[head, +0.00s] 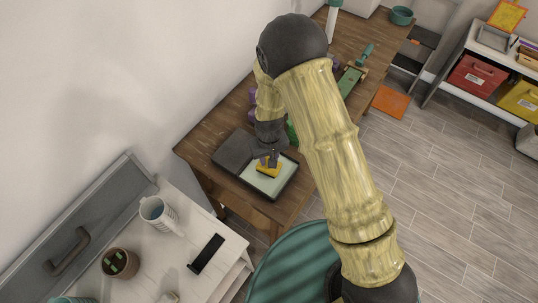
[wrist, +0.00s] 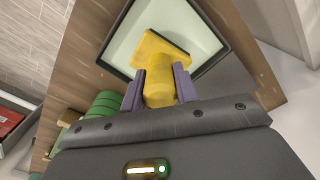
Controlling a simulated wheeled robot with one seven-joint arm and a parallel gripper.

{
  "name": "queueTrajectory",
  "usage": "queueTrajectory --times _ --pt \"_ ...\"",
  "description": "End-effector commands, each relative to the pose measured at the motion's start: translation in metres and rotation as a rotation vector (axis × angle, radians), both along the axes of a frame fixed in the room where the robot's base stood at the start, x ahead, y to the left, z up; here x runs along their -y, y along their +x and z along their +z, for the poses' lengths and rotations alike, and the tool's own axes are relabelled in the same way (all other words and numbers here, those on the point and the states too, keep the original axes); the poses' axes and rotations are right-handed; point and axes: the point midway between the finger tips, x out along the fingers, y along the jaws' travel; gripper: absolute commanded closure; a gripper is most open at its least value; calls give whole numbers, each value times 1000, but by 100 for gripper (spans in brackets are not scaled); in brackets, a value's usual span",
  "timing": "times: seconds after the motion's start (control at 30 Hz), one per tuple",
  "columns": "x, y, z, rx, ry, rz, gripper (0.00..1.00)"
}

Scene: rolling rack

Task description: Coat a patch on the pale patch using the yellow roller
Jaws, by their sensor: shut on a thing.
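My gripper (head: 268,160) has purple fingers and is shut on the handle of the yellow roller (head: 268,171). In the wrist view, the gripper (wrist: 160,88) grips the roller's thick stem, and the roller's wide yellow head (wrist: 158,48) points away from the palm. The roller is over a pale green patch (head: 274,188) framed by a dark rim, at the near end of the wooden table. The patch also shows in the wrist view (wrist: 128,42), around the roller's head. I cannot tell whether the head touches it. My arm hides part of the table.
A dark grey slab (head: 236,150) adjoins the patch on the wooden table (head: 196,143). Green rounded things (wrist: 104,103) lie beside my gripper. A white cabinet top (head: 190,225) with a striped mug (head: 157,213) stands at lower left. Floor (head: 440,190) is clear at right.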

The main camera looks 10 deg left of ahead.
Motion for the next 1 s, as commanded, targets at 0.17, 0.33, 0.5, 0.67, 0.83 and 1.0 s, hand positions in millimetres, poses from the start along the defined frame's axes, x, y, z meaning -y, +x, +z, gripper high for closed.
queueTrajectory --times 0.17,0.33,0.5,0.67,0.83,1.0 --pt "0 0 -13 1 1 1 88" --pt "0 0 -14 1 1 1 88" --pt "0 0 -14 1 1 1 88" --pt "0 0 -14 1 1 1 88" --pt "0 0 -14 1 1 1 88" --pt "0 0 -15 0 0 1 88"
